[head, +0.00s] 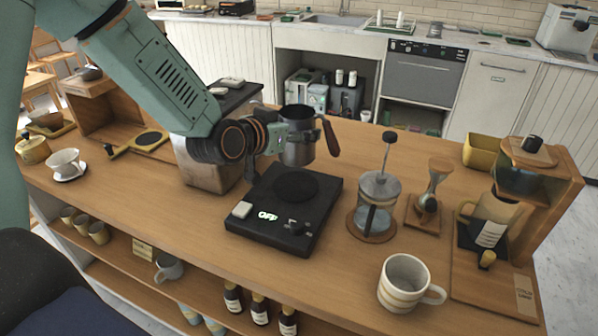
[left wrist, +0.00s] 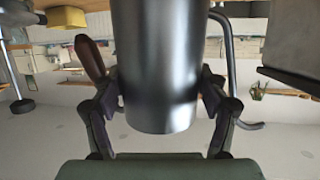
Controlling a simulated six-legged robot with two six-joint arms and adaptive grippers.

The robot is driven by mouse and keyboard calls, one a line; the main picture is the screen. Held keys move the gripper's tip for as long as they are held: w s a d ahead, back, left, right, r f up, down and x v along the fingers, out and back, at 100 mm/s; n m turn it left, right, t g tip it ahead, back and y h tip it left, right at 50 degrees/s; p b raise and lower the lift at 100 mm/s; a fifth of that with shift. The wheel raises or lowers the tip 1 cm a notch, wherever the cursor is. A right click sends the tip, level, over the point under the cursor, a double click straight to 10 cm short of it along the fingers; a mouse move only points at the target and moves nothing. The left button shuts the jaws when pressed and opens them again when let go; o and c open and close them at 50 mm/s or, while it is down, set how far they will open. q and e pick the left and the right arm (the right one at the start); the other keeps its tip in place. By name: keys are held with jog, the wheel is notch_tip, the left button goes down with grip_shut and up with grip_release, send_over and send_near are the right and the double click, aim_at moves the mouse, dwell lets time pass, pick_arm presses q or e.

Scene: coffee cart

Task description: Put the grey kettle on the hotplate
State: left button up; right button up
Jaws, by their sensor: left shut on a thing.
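The grey kettle (head: 297,150) is a metal vessel with a brown handle on its right side. My left gripper (head: 285,137) is shut on it and holds it upright, above and behind the hotplate. In the left wrist view the kettle (left wrist: 158,65) fills the middle, between the two fingers of my left gripper (left wrist: 160,105). The black hotplate (head: 265,205) lies on the wooden counter, with a round dark plate, a white switch and a display reading OFF. Its round plate is bare. The right gripper does not show.
A French press (head: 378,200) stands on a wooden coaster right of the hotplate. A striped mug (head: 402,284) is at the front right. A metal box (head: 208,166) stands behind-left of the hotplate. A wooden coffee stand (head: 545,215) is at the far right. Counter (head: 170,225) left of the hotplate is clear.

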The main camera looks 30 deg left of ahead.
aim_at(286, 163)
pick_arm(q)
jog(key=f, duration=0.3)
jog(key=shift+s+a+f+b, duration=0.3)
jog(key=shift+s+f, duration=0.1)
jog(key=f, duration=0.3)
jog(key=shift+w+d, duration=0.25)
jog(key=shift+w, duration=0.05)
jog(key=shift+f+b, duration=0.3)
jog(key=shift+f, duration=0.1)
jog(key=shift+s+f, duration=0.15)
jog(key=shift+a, duration=0.15)
jog(key=shift+f, duration=0.15)
jog(key=o, duration=1.3)
jog(key=shift+c, duration=0.2)
jog(key=o, duration=0.3)
